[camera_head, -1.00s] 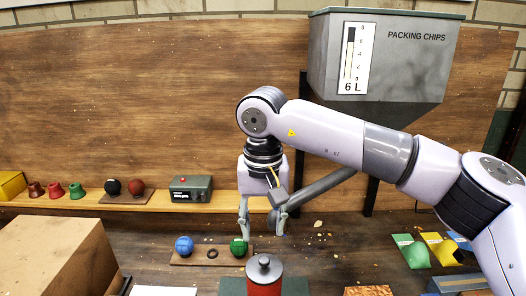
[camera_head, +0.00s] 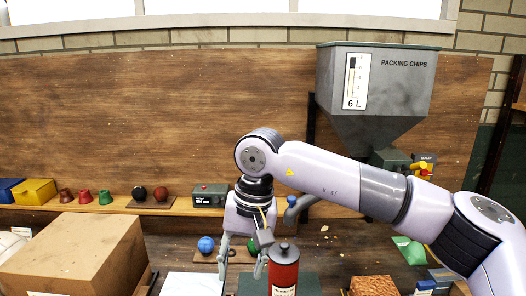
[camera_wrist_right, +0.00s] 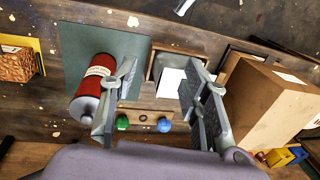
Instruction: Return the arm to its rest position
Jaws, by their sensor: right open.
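My right gripper (camera_head: 241,268) hangs from my right arm with its two fingers apart and nothing between them. In the head view it is in front of the ball holder, just left of the red canister (camera_head: 284,268). The blue ball (camera_head: 206,245) shows to the left of its fingers. The green ball (camera_head: 252,245) is partly hidden behind the gripper. In the right wrist view the open fingers (camera_wrist_right: 160,85) frame the white card, with the green ball (camera_wrist_right: 122,122) and blue ball (camera_wrist_right: 164,125) below. My left gripper is not in view.
A cardboard box (camera_head: 75,258) stands at the left. A grey chip hopper (camera_head: 375,95) is mounted behind my right arm. Small cones, a black ball (camera_head: 139,193) and a brown ball (camera_head: 159,193) stand on the back shelf. The red canister is close beside the gripper.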

